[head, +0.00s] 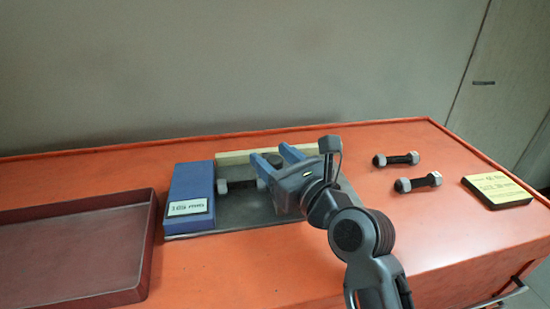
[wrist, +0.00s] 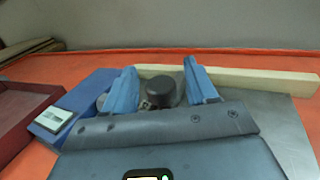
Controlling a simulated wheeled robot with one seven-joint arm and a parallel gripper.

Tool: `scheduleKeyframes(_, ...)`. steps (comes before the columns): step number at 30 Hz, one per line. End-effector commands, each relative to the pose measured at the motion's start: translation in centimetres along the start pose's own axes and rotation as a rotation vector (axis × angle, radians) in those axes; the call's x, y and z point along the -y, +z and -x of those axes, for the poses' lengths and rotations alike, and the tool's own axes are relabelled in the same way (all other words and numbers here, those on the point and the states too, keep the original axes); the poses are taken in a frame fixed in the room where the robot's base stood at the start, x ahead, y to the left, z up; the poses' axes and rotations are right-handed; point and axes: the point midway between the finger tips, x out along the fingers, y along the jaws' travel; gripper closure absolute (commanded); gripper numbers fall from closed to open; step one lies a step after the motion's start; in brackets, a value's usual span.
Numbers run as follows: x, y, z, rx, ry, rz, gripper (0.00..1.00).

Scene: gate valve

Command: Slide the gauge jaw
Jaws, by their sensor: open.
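The gauge has a grey metal plate (head: 205,222), a blue block (head: 190,187) with a white label that seems to read 105 mm, and a cream rail (head: 235,157) along the back. A dark round knob (wrist: 166,92), perhaps part of the gauge jaw, stands on the plate; the jaw's body is mostly hidden by my gripper. My gripper (head: 273,156) is open over the plate. In the wrist view its blue fingers (wrist: 160,66) stand on either side of the knob; contact cannot be told. A grey nut or bolt end (head: 222,186) lies beside the blue block.
A dark red tray (head: 75,250) is at the left. Two bolts with grey ends, a far one (head: 396,159) and a nearer one (head: 418,183), lie at the right. A yellow-topped note block (head: 497,190) lies at the far right. The orange bench (head: 225,275) is clear in front.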

Motion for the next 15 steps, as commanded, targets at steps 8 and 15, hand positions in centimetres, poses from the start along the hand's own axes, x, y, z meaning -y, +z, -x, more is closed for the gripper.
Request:
scheduleKeyframes(8,-0.01,-0.01,0.03,0.000,0.000,0.000,0.68)
scheduleKeyframes(15,-0.01,-0.02,0.03,0.000,0.000,0.000,0.91)
